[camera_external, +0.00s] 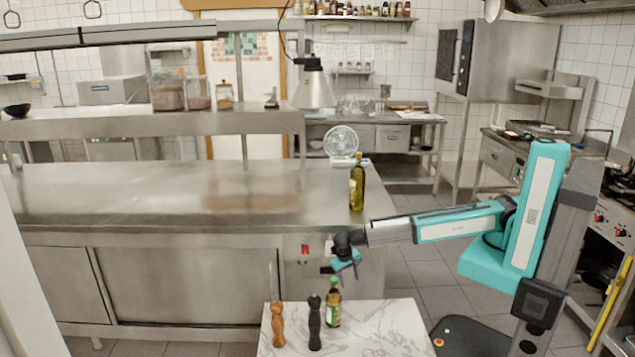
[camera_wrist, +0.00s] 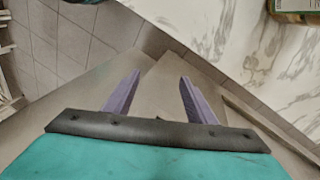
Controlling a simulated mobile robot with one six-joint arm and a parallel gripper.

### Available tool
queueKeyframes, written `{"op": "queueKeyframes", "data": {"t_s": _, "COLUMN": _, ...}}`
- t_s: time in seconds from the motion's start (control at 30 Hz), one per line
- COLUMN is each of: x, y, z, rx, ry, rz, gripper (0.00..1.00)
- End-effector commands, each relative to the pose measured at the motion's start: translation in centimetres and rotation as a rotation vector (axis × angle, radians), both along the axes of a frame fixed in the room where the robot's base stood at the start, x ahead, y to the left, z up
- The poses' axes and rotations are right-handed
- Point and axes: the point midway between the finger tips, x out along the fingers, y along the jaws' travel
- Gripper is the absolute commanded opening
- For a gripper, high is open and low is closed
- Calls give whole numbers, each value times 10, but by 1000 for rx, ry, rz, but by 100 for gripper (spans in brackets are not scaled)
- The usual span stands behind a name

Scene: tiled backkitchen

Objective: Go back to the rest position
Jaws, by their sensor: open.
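My gripper (camera_external: 346,268) is at the end of my teal and grey arm, in front of the steel counter and a little above the far edge of the marble table. In the wrist view its two purple fingers (camera_wrist: 153,98) stand apart with nothing between them. The small green-capped bottle (camera_external: 333,304) stands upright on the marble table (camera_external: 385,330), just below and left of my gripper. It appears apart from the fingers.
A brown mill (camera_external: 278,325) and a black mill (camera_external: 315,323) stand on the marble table. A tall oil bottle (camera_external: 357,183) stands at the right end of the steel counter (camera_external: 190,195), close behind my forearm. The tiled floor (camera_external: 415,252) right of the counter is clear.

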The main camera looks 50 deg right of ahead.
Motion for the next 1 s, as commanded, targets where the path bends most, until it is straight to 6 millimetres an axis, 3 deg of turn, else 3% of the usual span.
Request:
{"op": "queueKeyframes", "data": {"t_s": 0.57, "x": -10, "y": -161, "z": -87, "rx": -393, "ry": 20, "rz": 177, "gripper": 51}}
{"op": "queueKeyframes", "data": {"t_s": 0.73, "x": -37, "y": -223, "z": -131, "rx": -394, "ry": 137, "rz": 225, "gripper": 51}}
{"op": "queueKeyframes", "data": {"t_s": 1.0, "x": -90, "y": -287, "z": -188, "rx": -248, "ry": 324, "rz": 261, "gripper": 51}}
